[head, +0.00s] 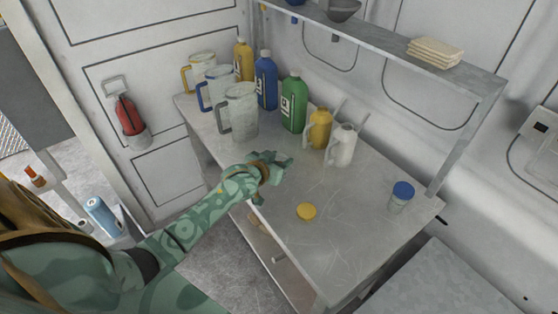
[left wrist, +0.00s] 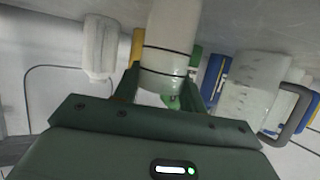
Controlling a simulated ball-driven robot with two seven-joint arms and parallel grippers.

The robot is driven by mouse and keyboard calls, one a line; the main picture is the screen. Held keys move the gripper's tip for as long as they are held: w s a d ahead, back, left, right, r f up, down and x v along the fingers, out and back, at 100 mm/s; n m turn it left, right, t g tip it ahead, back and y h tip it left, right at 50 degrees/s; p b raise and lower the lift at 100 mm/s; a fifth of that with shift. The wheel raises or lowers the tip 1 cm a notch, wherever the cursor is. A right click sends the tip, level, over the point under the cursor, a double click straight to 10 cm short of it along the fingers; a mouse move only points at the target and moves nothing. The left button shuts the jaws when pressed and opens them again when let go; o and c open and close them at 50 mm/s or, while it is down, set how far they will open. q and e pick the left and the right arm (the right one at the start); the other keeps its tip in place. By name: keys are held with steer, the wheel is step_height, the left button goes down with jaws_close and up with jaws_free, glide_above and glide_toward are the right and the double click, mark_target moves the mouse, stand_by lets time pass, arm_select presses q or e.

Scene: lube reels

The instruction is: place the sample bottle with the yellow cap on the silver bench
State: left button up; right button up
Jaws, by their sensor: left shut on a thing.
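The silver bench (head: 345,240) runs across the middle of the head view. In the left wrist view the gripper (left wrist: 160,92) is shut on a pale cylindrical bottle (left wrist: 168,58) with dark rings. I see no yellow cap on this bottle, and its far end runs out of the frame. In the head view the held bottle cannot be made out. A round yellow cap (head: 306,211) shows on the bench; I see no bottle body under it. My right gripper is not in view.
A blue-capped sample bottle (head: 402,196) stands near the bench's right end. A white jug (head: 342,147), a yellow jug (head: 320,128), a green bottle (head: 294,104) and clear jugs stand farther back. A shelf (head: 400,55) hangs above. The bench around the yellow cap is clear.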

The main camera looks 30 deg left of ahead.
arm_select(q)
steer(key=shift+f, duration=0.1)
steer(key=o, duration=1)
steer(key=shift+s+r, duration=0.1)
steer(key=shift+r, duration=0.1)
steer(key=p+v, duration=0.3)
steer(key=v, duration=0.8)
steer(key=shift+s+r, duration=0.2)
steer(key=shift+s, duration=0.15)
